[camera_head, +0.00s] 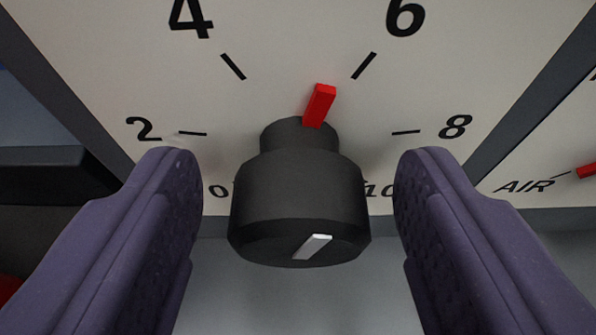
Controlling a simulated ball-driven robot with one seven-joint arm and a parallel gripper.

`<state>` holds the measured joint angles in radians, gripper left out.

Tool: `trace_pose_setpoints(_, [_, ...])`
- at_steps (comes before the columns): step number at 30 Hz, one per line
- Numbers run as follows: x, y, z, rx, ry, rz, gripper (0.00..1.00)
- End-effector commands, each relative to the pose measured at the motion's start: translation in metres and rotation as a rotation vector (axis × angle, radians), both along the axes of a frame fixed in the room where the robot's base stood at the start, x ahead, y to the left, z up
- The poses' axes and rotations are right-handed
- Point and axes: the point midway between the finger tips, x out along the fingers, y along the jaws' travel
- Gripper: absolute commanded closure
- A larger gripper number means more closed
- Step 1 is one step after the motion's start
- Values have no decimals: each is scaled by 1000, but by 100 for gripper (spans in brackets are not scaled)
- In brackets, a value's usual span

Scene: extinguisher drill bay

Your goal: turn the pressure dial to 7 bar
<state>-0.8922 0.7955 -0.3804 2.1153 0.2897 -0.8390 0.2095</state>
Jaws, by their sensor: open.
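The pressure dial's black knob (298,195) sticks out from a white panel in the middle of the view. Its red pointer (320,105) points up and slightly right, between the 4 and 6 ticks and nearer the 6 tick. A white mark (312,246) shows on the knob's front face. The panel's scale (235,110) shows 2, 4, 6 and 8; the 0 and 10 are partly hidden behind the knob and fingers. My gripper (298,205) is open, with one purple finger on each side of the knob and a visible gap on both sides.
Another white panel (545,165) with the word AIR and a red pointer (586,171) is at the right edge. A dark block-like thing (50,175) sits at the left, partly behind the left finger. Grey surface shows below the dial panel.

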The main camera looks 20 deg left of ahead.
Motion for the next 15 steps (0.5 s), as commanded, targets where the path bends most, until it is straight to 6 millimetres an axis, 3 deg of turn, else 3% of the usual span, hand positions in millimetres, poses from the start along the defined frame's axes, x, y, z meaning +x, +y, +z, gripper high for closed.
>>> trace_pose_setpoints(3, [0, 0, 0, 0, 0, 0, 35])
trace_pose_setpoints(10, [0, 0, 0, 0, 0, 0, 88])
trace_pose_setpoints(15, [0, -1, 0, 6, 2, -1, 91])
